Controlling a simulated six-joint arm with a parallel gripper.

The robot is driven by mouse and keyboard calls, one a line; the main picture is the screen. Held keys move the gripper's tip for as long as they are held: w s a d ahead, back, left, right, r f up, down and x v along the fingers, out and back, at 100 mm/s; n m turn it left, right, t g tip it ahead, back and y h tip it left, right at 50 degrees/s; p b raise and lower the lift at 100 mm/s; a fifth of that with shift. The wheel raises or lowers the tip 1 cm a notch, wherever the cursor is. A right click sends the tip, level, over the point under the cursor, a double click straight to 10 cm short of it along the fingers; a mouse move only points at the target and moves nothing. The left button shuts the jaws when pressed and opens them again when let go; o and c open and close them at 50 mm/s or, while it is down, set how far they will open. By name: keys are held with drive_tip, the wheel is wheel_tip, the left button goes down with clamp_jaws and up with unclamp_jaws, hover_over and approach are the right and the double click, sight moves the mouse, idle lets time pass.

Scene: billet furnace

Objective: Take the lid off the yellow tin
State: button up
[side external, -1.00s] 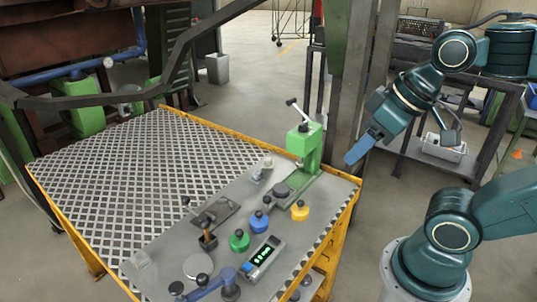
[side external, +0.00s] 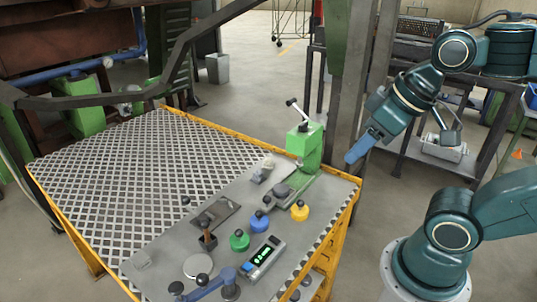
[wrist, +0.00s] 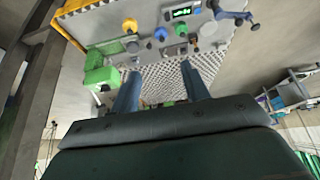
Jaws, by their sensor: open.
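The yellow tin (side external: 299,211) stands upright near the right edge of the work table, with a dark knob on its top. It also shows in the wrist view (wrist: 130,25), at the table's near edge. My gripper (side external: 354,155) hangs in the air to the right of and above the table, apart from the tin. In the wrist view my gripper (wrist: 160,78) shows two blue fingers spread apart with nothing between them. Whether the lid sits fully on the tin is too small to tell.
A blue tin (side external: 259,222) and a green tin (side external: 239,241) stand left of the yellow one. A green press (side external: 305,150) with a lever rises behind it. A device with a lit display (side external: 264,256) lies in front. The patterned left part of the table (side external: 130,170) is clear.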

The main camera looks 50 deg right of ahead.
drive_tip(key=w+d+f+n+g, duration=0.1)
drive_tip(key=w+d+f+n, duration=0.5)
drive_tip(key=n, duration=0.4)
drive_tip(key=w+d+f+n+g, duration=0.2)
drive_tip(key=w+d+f+n, duration=0.4)
drive_tip(key=w+f+n, duration=0.2)
wheel_tip(320, 180, down, 4)
drive_tip(key=shift+w+d+r+n, duration=0.2)
drive_tip(key=shift+w+r+n, duration=0.1)
drive_tip(key=shift+n, duration=0.8)
drive_tip(key=shift+f, duration=0.1)
hover_over(300, 206)
drive_tip(key=d, duration=0.2)
drive_tip(key=shift+s+a+f, duration=0.1)
drive_tip(key=shift+s+f, duration=0.1)
drive_tip(key=shift+f, duration=1.9)
drive_tip(key=shift+s+a+f, duration=0.1)
drive_tip(key=shift+s+f, duration=0.05)
drive_tip(key=shift+f, duration=1.9)
drive_tip(key=shift+x, duration=2.6)
